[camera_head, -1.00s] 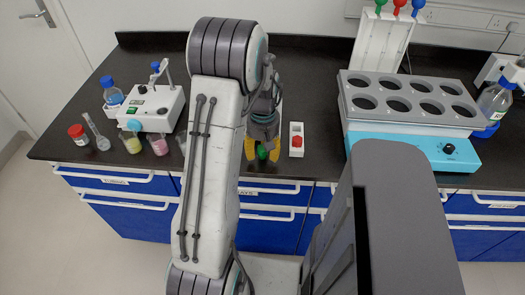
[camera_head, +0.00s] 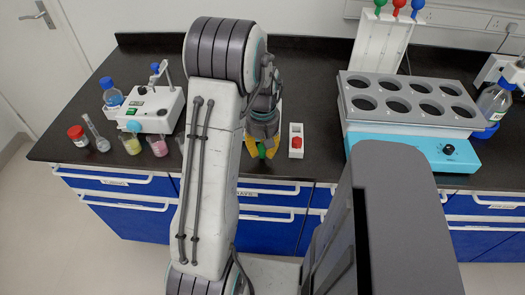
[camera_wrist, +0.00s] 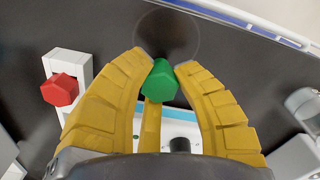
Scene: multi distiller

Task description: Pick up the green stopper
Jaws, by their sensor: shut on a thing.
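The green stopper (camera_wrist: 161,80) is between the yellow fingertips of my gripper (camera_wrist: 163,66) in the wrist view. My gripper is shut on it, with a fingertip against each side. In the head view the green stopper (camera_head: 262,151) shows at my gripper (camera_head: 264,148), close to the front edge of the bench, partly hidden by the fingers. I cannot tell whether it touches what is below it.
A red stopper (camera_head: 296,142) sits in a white holder (camera_head: 297,128) just right of my gripper. The multi-hole heating block (camera_head: 459,122) stands further right. A white stirrer device (camera_head: 152,106) and several flasks are at the left. The dark bench (camera_head: 318,98) is clear behind the holder.

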